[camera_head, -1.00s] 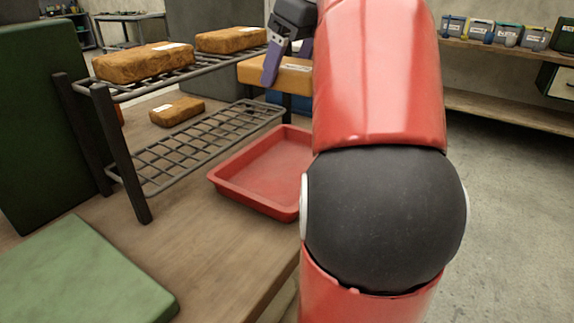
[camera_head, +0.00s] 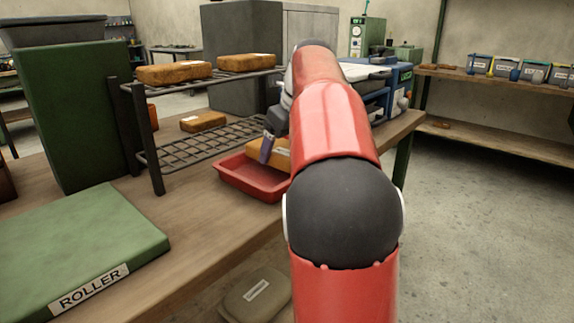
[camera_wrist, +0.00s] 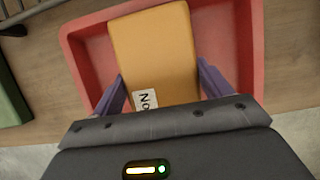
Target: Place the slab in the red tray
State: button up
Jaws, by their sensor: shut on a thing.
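The slab (camera_wrist: 155,48) is an orange-tan block with a white label. My gripper (camera_wrist: 163,92) is shut on it, with a purple finger on each long side. In the wrist view the slab lies within the outline of the red tray (camera_wrist: 80,60). In the head view the slab (camera_head: 281,158) shows at the right part of the red tray (camera_head: 232,184), partly hidden by my arm. Only one finger of my gripper (camera_head: 266,150) shows there. I cannot tell whether the slab touches the tray floor.
A dark wire rack (camera_head: 207,139) stands left of the tray, with two brown slabs (camera_head: 174,73) on its upper shelf and another (camera_head: 203,121) lower down. A green panel labelled ROLLER (camera_head: 75,245) lies at the front left. Machines (camera_head: 390,88) stand behind my arm.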

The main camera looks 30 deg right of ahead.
notch_tip(320, 180, down, 3)
jog(key=shift+r+b, duration=0.15)
jog(key=shift+b, duration=0.95)
jog(key=shift+d+r, duration=0.1)
jog(key=o, duration=1.3)
jog(key=shift+c, duration=0.2)
jog(key=p+v, duration=0.4)
jog(key=v, duration=0.8)
